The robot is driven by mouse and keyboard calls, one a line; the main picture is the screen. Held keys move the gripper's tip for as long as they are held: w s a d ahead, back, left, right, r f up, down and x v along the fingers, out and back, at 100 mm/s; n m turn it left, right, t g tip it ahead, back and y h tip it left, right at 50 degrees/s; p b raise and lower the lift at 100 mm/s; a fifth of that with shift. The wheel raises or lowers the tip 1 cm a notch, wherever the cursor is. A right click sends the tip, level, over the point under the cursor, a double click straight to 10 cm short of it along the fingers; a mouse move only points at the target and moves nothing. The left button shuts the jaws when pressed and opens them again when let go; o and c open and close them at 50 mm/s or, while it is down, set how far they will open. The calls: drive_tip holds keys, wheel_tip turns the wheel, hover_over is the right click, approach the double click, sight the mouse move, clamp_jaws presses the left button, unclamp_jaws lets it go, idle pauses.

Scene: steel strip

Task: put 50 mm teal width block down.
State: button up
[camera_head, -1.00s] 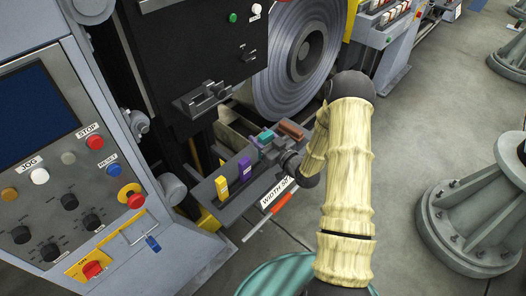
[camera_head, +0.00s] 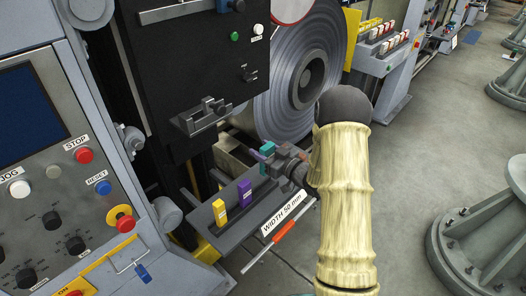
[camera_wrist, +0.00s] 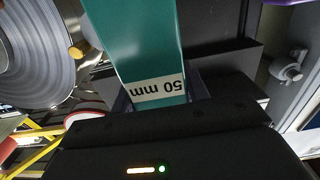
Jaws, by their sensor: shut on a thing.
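The teal width block (camera_head: 267,147) is held in my gripper (camera_head: 275,158), above the far part of the grey shelf. In the wrist view the teal block (camera_wrist: 137,40) fills the upper middle, and its white label reads "50 mm". My gripper (camera_wrist: 160,107) is shut on its labelled end. A yellow block (camera_head: 219,212) and a purple block (camera_head: 244,193) stand upright on the shelf, nearer than my gripper. The shelf below the held block is partly hidden by my gripper.
A big steel coil (camera_head: 300,75) stands behind the shelf. A grey bracket (camera_head: 207,115) juts from the black machine face above it. The control panel (camera_head: 60,190) with buttons is at the left.

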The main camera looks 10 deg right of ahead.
drive_tip(key=shift+f+b, duration=3.15)
drive_tip(key=shift+f, duration=0.8)
drive_tip(key=shift+f, duration=0.3)
drive_tip(key=o, duration=1.2)
drive_tip(key=shift+c, duration=0.2)
drive_tip(key=shift+d, duration=0.1)
drive_tip(key=b+v, duration=0.1)
drive_tip(key=v, duration=1.6)
drive_tip(key=shift+s, duration=0.1)
